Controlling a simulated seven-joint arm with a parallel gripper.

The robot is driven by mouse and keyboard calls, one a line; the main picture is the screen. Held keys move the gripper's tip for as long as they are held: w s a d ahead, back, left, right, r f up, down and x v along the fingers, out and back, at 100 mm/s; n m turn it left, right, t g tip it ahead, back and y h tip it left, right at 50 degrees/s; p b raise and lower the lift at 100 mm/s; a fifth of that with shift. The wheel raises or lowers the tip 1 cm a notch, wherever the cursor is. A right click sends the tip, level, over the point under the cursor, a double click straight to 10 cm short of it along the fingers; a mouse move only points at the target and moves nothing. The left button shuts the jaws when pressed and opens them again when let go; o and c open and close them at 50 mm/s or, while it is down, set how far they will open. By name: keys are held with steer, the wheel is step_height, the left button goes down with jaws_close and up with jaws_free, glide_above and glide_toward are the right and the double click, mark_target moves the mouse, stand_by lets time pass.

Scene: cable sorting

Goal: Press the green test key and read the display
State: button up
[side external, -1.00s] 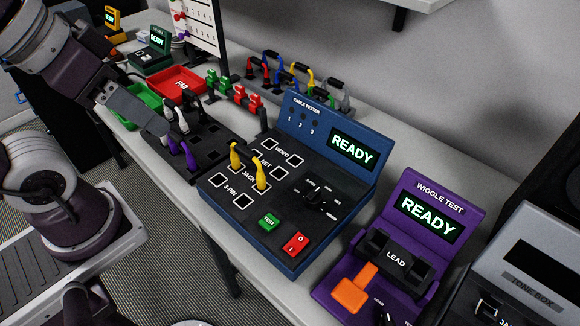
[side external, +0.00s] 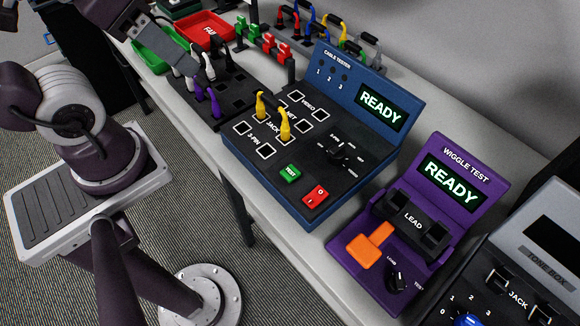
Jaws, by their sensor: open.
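The blue cable tester (side external: 262,178) stands on the bench in the middle of the side external view. Its green TEST key (side external: 291,173) is near the front edge, left of a red switch (side external: 315,196). Its display (side external: 381,107) is lit and reads READY. A yellow cable (side external: 284,124) stands upright with its two plugs at the JACK sockets. My gripper (side external: 206,78) is at upper left, over the dark cable rack, apart from the green key. Its fingertips are small and hard to make out beside the cables there.
A purple wiggle tester (side external: 345,270) with an orange lever (side external: 370,246) stands right of the cable tester, also reading READY. A grey tone box (side external: 548,228) is beyond it. Purple (side external: 213,103) and white cables stand in the rack. Red (side external: 203,27) and green trays are behind.

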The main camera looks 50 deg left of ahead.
jaws_close()
stand_by(1.6)
